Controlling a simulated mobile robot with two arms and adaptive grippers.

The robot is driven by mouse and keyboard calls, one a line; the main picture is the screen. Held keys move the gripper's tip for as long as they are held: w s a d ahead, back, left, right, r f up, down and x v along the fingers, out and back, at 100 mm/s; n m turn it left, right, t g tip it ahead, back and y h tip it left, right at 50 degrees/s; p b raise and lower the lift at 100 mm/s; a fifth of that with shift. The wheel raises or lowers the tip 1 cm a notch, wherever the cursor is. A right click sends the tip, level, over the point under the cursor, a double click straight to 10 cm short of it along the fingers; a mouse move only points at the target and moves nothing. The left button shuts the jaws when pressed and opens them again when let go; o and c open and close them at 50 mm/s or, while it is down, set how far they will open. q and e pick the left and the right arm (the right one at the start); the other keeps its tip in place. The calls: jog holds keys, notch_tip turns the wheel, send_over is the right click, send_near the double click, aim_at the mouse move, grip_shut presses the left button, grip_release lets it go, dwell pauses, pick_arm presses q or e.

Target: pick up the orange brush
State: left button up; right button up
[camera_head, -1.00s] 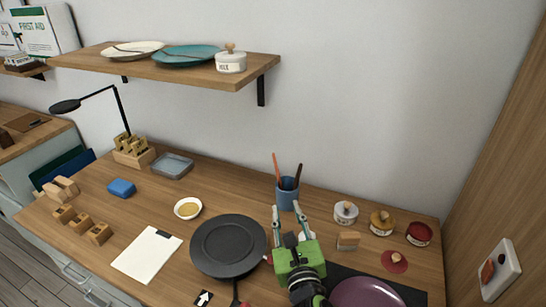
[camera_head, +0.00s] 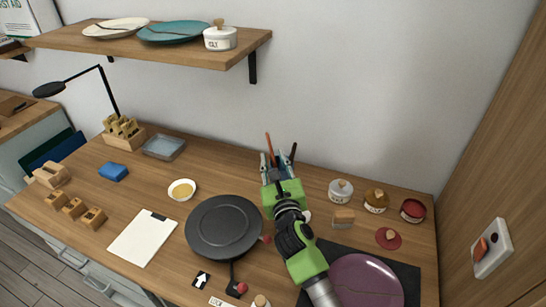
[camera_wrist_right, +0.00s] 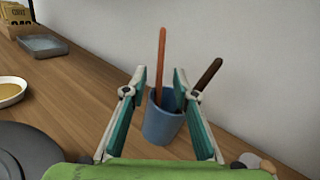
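The orange brush (camera_head: 268,144) stands upright in a blue cup (camera_wrist_right: 160,124) near the wall; its thin orange handle (camera_wrist_right: 161,60) sticks up above the rim. In the right wrist view the handle rises between my two fingers, farther off than the fingertips, with space on both sides. A dark brown handle (camera_wrist_right: 208,75) leans to the right out of the same cup. My right gripper (camera_head: 277,165) is open and empty in front of the cup and hides most of it in the head view. My left gripper is not in view.
A black pan (camera_head: 223,226) lies left of my right arm, and a small bowl (camera_head: 182,190) sits behind it. Lidded jars (camera_head: 340,190) stand to the right. A purple plate (camera_head: 366,283) lies on a dark mat at the front right. A shelf (camera_head: 190,54) hangs above.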

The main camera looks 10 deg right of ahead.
aim_at(272, 152)
jog(key=w, duration=0.4)
jog(key=shift+w+d+f, duration=0.1)
jog(key=shift+w+f, duration=0.05)
jog(key=shift+w, duration=0.15)
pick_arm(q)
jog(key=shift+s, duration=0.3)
pick_arm(e)
grip_shut()
pick_arm(q)
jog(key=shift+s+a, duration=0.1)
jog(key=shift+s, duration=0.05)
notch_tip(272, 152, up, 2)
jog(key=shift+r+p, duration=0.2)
jog(key=shift+p, duration=0.95)
pick_arm(e)
notch_tip(272, 152, up, 10)
jog(key=shift+r, duration=0.1)
